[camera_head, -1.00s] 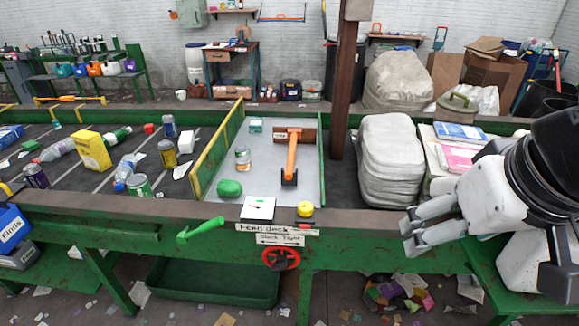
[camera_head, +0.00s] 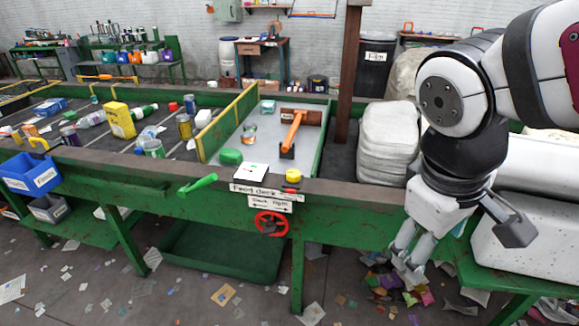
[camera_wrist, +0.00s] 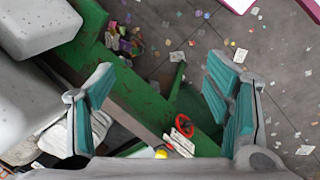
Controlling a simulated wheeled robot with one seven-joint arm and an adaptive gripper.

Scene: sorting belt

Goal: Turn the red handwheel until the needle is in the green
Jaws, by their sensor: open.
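The red handwheel (camera_head: 271,223) is on the front of the green bench, below the labels reading "Feed deck" and "Slack / Tight". It also shows small in the wrist view (camera_wrist: 184,125), between and beyond my fingers. A white plate (camera_head: 251,170) with a small dark mark lies on the bench edge above the wheel; it may be the gauge, but needle and green zone are too small to read. My gripper (camera_head: 408,258) hangs to the right of the wheel, pointing down, apart from it. In the wrist view my gripper (camera_wrist: 165,105) is open and empty.
A green lever (camera_head: 198,184) and a yellow knob (camera_head: 293,175) stick out near the bench's front edge. A green bin (camera_head: 222,250) lies under the bench. Wrapped bales (camera_head: 385,140) stand behind my arm. The space before the wheel looks clear.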

